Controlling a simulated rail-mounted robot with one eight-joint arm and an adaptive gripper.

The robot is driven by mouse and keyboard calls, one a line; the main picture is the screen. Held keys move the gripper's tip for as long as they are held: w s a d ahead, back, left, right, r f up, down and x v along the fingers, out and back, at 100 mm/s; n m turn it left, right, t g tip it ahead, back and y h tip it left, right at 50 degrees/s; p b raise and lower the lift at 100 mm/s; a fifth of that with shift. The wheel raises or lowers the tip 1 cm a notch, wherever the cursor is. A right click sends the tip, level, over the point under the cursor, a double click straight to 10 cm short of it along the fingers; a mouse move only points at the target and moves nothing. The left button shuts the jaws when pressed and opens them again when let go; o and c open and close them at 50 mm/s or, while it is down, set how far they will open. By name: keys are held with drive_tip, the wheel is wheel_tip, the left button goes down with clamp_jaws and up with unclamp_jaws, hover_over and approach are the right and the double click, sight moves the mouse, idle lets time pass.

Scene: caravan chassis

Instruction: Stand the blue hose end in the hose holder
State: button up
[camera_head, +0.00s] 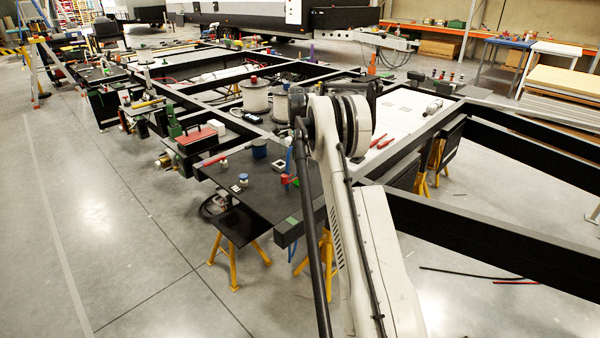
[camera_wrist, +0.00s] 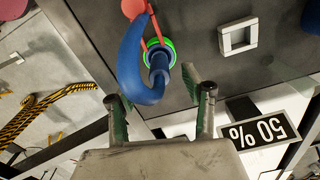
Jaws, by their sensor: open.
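In the wrist view the blue hose (camera_wrist: 134,62) curves down and back up to its collared end (camera_wrist: 159,64). This end lies over a bright green ring (camera_wrist: 169,45), apparently the hose holder, on a dark plate. It looks seated in or directly above the ring; the depth is hard to tell. My gripper (camera_wrist: 160,95) is open, its two green-padded fingers apart and empty, just short of the hose end. In the head view the blue hose (camera_head: 289,160) shows beside my arm, which hides my gripper.
A red part (camera_wrist: 134,8) with thin red arms stands beside the ring. A square pale frame (camera_wrist: 238,38) lies on the dark plate. Two spools (camera_head: 256,97) stand farther along the chassis.

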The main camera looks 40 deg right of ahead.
sight(300, 167)
wheel_tip(300, 167, down, 4)
drive_tip(key=shift+f, duration=0.25)
drive_tip(key=shift+s, duration=0.1)
drive_tip(key=shift+c, duration=0.3)
clamp_jaws()
